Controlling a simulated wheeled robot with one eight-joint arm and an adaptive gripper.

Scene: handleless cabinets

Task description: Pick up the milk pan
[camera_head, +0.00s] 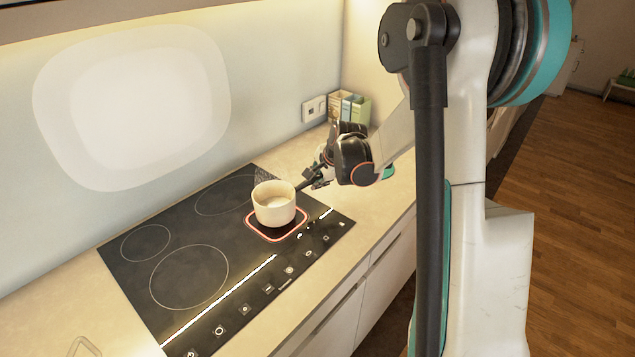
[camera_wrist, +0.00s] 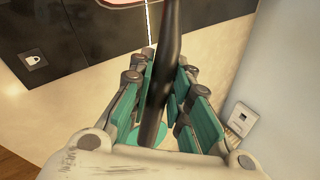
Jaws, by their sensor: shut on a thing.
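The milk pan (camera_head: 274,204) is a small cream pan with a dark handle. In the head view it is upright at the right end of the black cooktop, over a red-outlined zone; I cannot tell whether its base touches the glass. My gripper (camera_head: 314,181) is at the handle, to the right of the pan. In the wrist view the dark handle (camera_wrist: 172,30) runs between the teal finger pads of my gripper (camera_wrist: 163,88), which is shut on it. The pan's body is almost wholly out of the wrist view.
The black cooktop (camera_head: 165,245) has several empty ring zones left of the pan. A small box holder (camera_head: 350,107) stands in the back corner by a wall socket (camera_head: 314,108). The cream counter (camera_head: 372,210) is clear right of the cooktop.

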